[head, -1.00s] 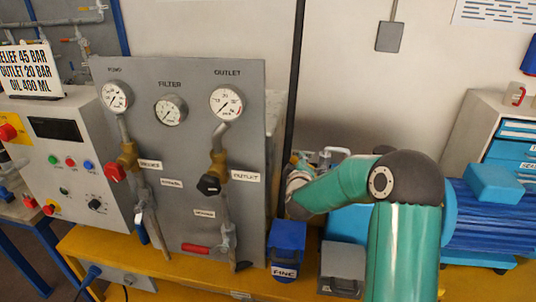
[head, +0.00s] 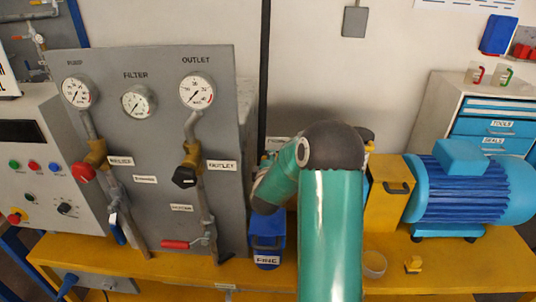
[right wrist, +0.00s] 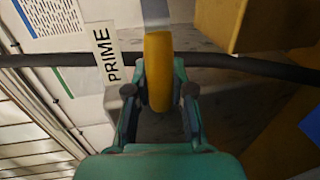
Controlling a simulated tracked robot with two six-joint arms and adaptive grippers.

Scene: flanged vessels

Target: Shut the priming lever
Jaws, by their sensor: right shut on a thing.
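The priming lever's yellow handle (right wrist: 158,70) fills the middle of the right wrist view, next to a white PRIME label (right wrist: 105,55). My right gripper (right wrist: 158,95) is shut on this handle, with one finger on each side of it. In the head view my green right arm stands in front of the work spot and hides the gripper and most of the lever. Part of a label (head: 278,143) shows left of my elbow. My left gripper is in neither view.
A grey gauge panel (head: 150,215) stands left of my arm, with a blue FINE container (head: 266,243) at its foot. A yellow box (head: 390,195) and blue motor (head: 465,190) stand to the right. A small dish (head: 374,264) sits on the yellow bench (head: 450,275).

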